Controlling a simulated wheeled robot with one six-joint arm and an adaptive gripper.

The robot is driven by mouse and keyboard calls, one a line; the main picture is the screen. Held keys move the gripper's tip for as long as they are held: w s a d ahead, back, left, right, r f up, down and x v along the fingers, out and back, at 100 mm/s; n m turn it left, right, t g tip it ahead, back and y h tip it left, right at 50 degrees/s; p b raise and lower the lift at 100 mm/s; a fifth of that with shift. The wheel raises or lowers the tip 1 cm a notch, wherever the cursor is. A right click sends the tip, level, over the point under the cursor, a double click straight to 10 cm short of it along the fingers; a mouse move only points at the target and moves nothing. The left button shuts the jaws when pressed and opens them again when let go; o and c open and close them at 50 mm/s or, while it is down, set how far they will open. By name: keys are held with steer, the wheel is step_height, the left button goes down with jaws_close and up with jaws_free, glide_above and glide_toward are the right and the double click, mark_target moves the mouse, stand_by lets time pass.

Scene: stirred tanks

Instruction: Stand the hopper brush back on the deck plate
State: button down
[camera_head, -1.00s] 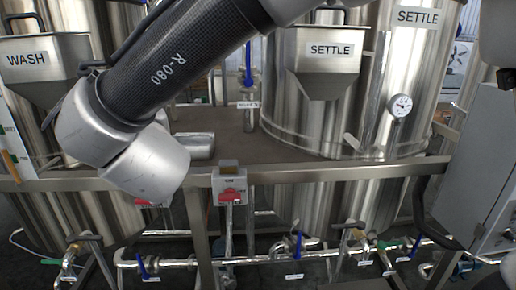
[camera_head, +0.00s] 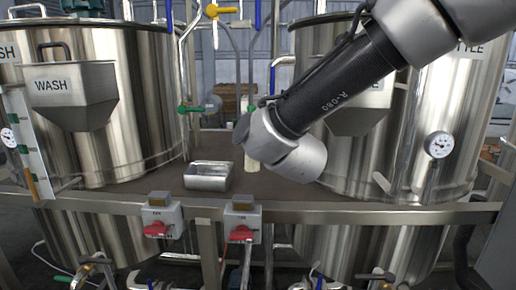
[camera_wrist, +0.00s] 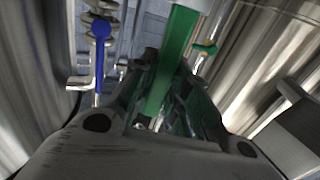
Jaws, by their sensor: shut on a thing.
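My gripper (camera_wrist: 172,100) is shut on a long green bar in the wrist view, which I take to be the hopper brush (camera_wrist: 172,50). The bar sticks out forward past the fingers; its bristles cannot be made out. In the head view my silver wrist joint hides the gripper and most of what it holds. The deck plate (camera_head: 262,190) is the flat brown-grey surface between the tanks, and my wrist is above it. A pale upright piece (camera_head: 251,160) shows beside my wrist; I cannot tell what it is.
An open steel tray (camera_head: 208,177) stands on the deck left of my wrist. The WASH hopper (camera_head: 70,95) hangs on the left tank; another hopper (camera_head: 358,118) is partly behind my arm. Pipes stand behind.

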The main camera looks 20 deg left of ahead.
steer(key=shift+w+d+f, duration=0.15)
steer(key=shift+w+d, duration=0.4)
steer(key=shift+w, duration=0.15)
step_height(320, 180, down, 3)
steer(key=shift+s+a+r, duration=0.1)
steer(key=shift+s+a, duration=0.05)
step_height(320, 180, down, 3)
steer(key=shift+f, duration=0.45)
steer(key=shift+f, duration=0.15)
steer(key=c, duration=1.4)
jaws_free()
